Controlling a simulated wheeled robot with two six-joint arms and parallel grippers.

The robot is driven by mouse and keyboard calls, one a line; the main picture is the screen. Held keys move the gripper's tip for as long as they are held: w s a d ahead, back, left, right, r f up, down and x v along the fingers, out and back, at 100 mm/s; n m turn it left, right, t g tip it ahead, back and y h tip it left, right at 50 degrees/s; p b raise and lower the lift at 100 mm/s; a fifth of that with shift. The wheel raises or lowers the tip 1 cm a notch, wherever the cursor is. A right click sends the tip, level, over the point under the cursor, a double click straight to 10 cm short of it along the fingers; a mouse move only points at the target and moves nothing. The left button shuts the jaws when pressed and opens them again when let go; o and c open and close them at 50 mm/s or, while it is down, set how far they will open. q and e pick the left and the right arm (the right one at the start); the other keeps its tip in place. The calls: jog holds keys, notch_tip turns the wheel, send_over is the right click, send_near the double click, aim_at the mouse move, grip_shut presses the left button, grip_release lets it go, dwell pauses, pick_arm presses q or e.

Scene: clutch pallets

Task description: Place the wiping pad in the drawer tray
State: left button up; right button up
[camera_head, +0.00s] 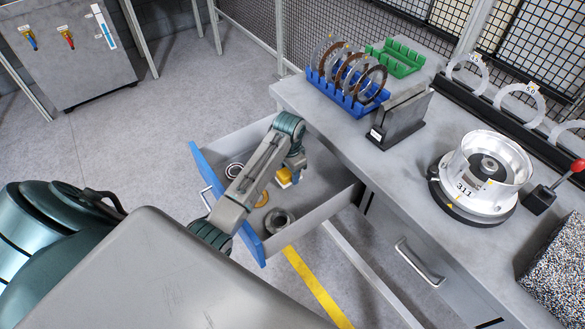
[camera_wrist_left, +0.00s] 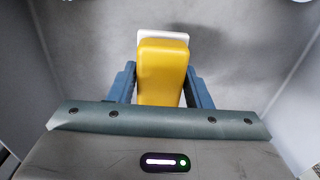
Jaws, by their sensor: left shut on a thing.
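The wiping pad (camera_wrist_left: 162,70) has a yellow body with a white layer at its far end. My left gripper (camera_wrist_left: 161,88) is shut on it, with one blue-grey finger on each side. In the head view the yellow pad (camera_head: 284,176) shows just below my left wrist, over the inside of the open drawer tray (camera_head: 330,199). The grey drawer floor and walls surround the pad in the left wrist view. I cannot tell whether the pad touches the drawer floor. My right gripper is not in view.
The drawer holds several rings, including a dark grey ring (camera_head: 279,220) near its front. The workbench (camera_head: 335,125) above carries a blue rack (camera_head: 345,95) of discs, a green rack (camera_head: 397,58), a grey holder (camera_head: 402,117) and a silver drum (camera_head: 487,172). Open floor lies left of the drawer.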

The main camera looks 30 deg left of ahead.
pick_arm(q)
jog(key=w, duration=0.1)
jog(key=w+a, duration=0.1)
jog(key=shift+w+f, duration=0.1)
jog(key=shift+w, duration=0.3)
jog(key=shift+w+a, duration=0.1)
jog(key=shift+w, duration=0.25)
jog(key=shift+w+f, duration=0.1)
jog(key=shift+f, duration=0.1)
jog(key=shift+f+p, duration=0.35)
jog(key=shift+f, duration=0.05)
notch_tip(320, 180, down, 2)
jog(key=shift+f+p, duration=0.2)
jog(key=shift+p, duration=0.1)
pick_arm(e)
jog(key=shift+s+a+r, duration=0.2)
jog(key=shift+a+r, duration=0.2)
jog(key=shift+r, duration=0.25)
pick_arm(q)
jog(key=shift+f, duration=0.1)
jog(key=o, duration=1)
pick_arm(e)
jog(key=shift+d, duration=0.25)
